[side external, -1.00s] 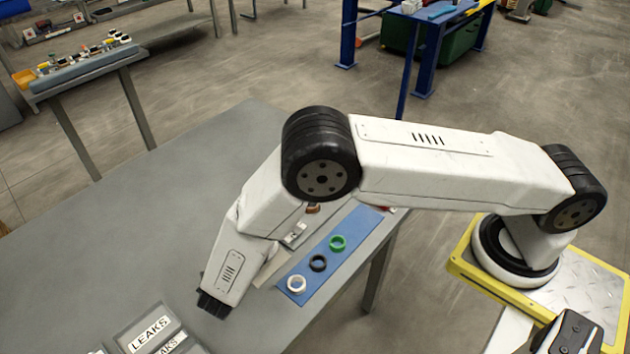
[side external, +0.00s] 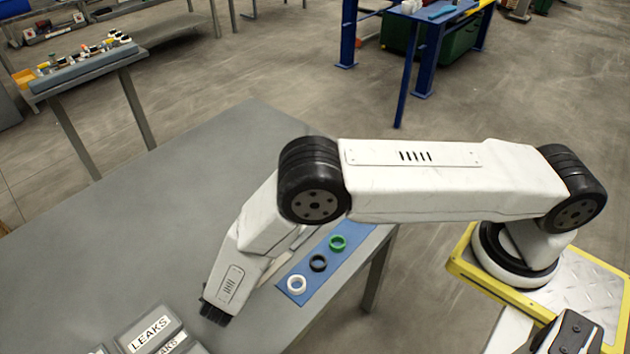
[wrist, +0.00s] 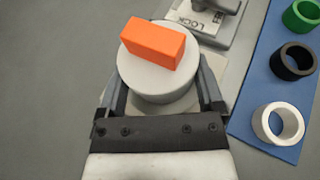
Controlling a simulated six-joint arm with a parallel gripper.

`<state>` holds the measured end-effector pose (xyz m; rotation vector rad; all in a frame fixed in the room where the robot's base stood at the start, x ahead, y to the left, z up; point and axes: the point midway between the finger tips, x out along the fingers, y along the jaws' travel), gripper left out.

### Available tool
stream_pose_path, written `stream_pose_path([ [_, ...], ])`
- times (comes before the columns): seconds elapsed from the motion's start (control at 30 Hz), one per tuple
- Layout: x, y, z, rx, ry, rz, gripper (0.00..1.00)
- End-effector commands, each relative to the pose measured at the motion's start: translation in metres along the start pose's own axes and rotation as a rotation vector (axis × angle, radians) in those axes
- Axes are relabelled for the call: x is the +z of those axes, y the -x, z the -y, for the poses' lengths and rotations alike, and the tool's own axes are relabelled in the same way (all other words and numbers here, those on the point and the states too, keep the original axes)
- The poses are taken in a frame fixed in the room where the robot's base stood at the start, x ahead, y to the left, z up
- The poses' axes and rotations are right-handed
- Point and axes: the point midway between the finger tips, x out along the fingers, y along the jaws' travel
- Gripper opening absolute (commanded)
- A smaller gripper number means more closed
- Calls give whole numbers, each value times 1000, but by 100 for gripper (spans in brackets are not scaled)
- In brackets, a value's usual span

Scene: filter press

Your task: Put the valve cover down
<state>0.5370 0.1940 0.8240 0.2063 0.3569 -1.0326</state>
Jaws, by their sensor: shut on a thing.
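The valve cover (wrist: 140,75) is a light grey round piece with an orange block-shaped handle (wrist: 155,42) on top, seen in the wrist view. My gripper (wrist: 160,95) is shut on it, with one finger on each side of the round body. Whether its underside touches a surface is hidden. In the side external view my gripper (side external: 214,312) is low over the grey table (side external: 110,225), left of the blue mat, and the cover is hidden behind my wrist.
A blue mat (side external: 312,275) carries a white ring (side external: 296,284), a black ring (side external: 318,263) and a green ring (side external: 337,243). A fixture marked LOCK (wrist: 203,20) stands just beyond the cover. Bins labelled LEAKS (side external: 150,332) are at the table's front left. The left table area is bare.

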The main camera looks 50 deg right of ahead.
Motion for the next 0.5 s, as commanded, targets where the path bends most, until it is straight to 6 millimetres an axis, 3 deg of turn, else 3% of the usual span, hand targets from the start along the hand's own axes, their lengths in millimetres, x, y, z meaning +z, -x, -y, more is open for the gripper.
stream_pose_path([
  [0.23,-2,-1,0,0,0,0,23],
  [0.27,-3,-1,0,0,1,0,89],
  [0.3,-2,-1,0,0,0,0,100],
  [0.5,-2,-1,0,0,0,0,100],
])
